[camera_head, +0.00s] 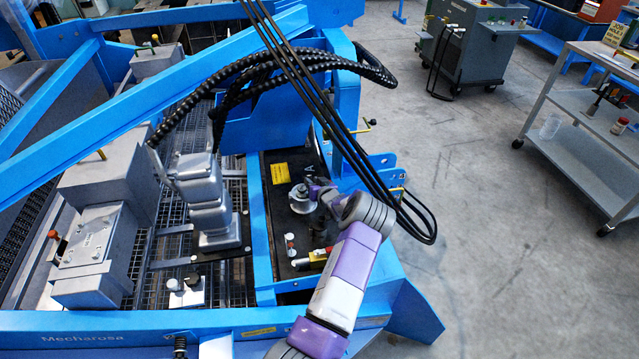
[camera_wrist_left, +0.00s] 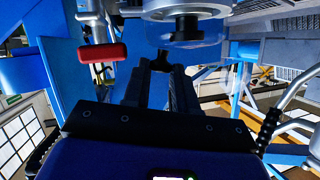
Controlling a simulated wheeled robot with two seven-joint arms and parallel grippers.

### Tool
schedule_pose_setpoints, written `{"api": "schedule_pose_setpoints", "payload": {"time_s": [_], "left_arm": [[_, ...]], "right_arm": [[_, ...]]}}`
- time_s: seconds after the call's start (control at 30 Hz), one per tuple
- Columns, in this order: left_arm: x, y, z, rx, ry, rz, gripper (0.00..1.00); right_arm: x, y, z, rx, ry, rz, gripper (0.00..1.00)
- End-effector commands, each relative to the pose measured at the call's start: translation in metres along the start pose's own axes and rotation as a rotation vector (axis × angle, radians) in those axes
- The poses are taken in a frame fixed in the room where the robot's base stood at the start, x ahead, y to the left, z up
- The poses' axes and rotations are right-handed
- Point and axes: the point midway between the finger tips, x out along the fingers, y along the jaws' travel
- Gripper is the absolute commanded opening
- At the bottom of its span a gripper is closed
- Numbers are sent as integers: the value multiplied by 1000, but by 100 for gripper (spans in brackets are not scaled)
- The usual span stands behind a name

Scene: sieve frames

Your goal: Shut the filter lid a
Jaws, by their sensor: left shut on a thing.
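In the head view, a round silver fitting (camera_head: 301,204), which looks like filter lid a, is on the black panel inside the blue frame. The wrist of my left arm reaches it from the right. My left gripper (camera_head: 316,193) is at this fitting, its fingertips partly hidden by the wrist. In the left wrist view the dark fingers of my left gripper (camera_wrist_left: 160,75) are close together on a small dark piece, apparently the lid's handle. A round metal housing (camera_wrist_left: 185,8) with a clear bowl is just beyond them. I cannot tell how far the lid is closed.
Black hoses (camera_head: 345,140) hang close above my left wrist. A red handle (camera_wrist_left: 103,52) is left of the fingers in the left wrist view. Open floor and a grey cart (camera_head: 585,130) are at right.

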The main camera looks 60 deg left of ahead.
Motion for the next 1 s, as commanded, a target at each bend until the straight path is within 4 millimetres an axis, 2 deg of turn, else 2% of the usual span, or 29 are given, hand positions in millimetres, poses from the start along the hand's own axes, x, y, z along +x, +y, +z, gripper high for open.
{"api": "schedule_pose_setpoints", "payload": {"time_s": [0.03,0.47,0.5,0.67,1.0], "left_arm": [[2,-3,10,3,-17,-5,0],[1,-2,13,3,-21,-1,0],[1,-2,13,3,-22,0,28],[0,0,13,4,-21,1,52],[-3,2,6,0,-12,5,52]], "right_arm": [[1,0,0,0,0,0,68],[2,1,0,0,0,0,68],[2,1,0,0,0,0,68],[2,1,0,0,0,0,68],[-1,0,0,0,0,0,68]]}}
